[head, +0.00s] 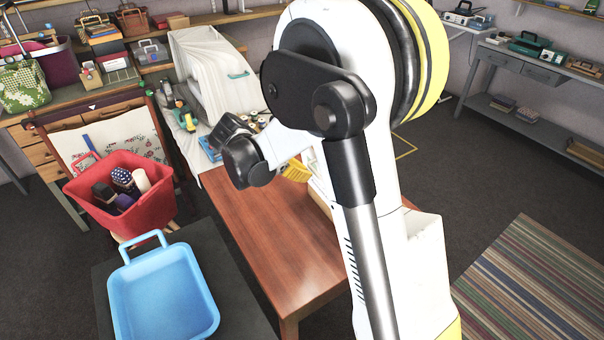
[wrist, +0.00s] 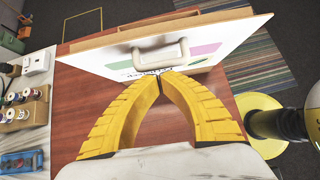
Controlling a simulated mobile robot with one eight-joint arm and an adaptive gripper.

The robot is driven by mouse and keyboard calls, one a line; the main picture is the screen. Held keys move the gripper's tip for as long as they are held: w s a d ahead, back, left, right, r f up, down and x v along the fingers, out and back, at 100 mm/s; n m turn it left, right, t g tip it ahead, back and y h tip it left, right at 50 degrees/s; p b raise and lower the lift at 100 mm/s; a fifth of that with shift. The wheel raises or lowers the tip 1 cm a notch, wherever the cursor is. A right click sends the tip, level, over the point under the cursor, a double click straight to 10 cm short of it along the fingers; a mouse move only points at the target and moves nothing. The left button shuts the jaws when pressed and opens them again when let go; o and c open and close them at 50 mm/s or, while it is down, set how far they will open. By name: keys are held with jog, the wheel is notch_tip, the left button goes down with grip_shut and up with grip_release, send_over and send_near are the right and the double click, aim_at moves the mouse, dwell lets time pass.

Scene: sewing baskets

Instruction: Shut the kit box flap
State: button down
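In the wrist view, a white panel (wrist: 115,61) with a pale handle (wrist: 160,55), printed text and pink and green patches stands at the top; it looks like the kit box's flap or front. A wooden edge (wrist: 105,40) runs behind it. I cannot tell the flap's exact angle. My gripper (wrist: 160,78) has two yellow ribbed fingers whose tips meet just below the handle, with nothing seen between them. Whether they touch the panel is unclear. In the head view my arm hides most of the box; part of a yellow finger (head: 297,171) shows.
The box is on a reddish wooden table (head: 258,225). Thread spools (wrist: 18,105) and a blue case (wrist: 20,162) lie at the table's left in the wrist view. A red basket (head: 125,205) and a blue tray (head: 165,295) stand left of the table in the head view.

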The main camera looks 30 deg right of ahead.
jog(key=shift+d+r, duration=0.1)
jog(key=shift+s+d+r+y+p, duration=0.1)
jog(key=shift+d+r+y+p, duration=0.2)
jog(key=shift+d+p, duration=0.15)
jog(key=shift+w+d+r+y+p, duration=0.1)
jog(key=shift+d+r+y+p, duration=0.1)
jog(key=shift+d+y+p, duration=0.3)
jog(key=shift+s+d+r+y+p, duration=0.1)
jog(key=shift+d+r+p, duration=0.15)
jog(key=shift+d, duration=0.35)
jog(key=d+y+p, duration=0.3)
jog(key=d+y, duration=0.5)
jog(key=d, duration=0.6)
jog(key=d+f+b, duration=0.5)
jog(key=d+f, duration=0.8)
jog(key=f, duration=0.1)
jog(key=shift+s+d+f, duration=0.25)
jog(key=shift+d+f, duration=0.1)
jog(key=shift+f, duration=0.05)
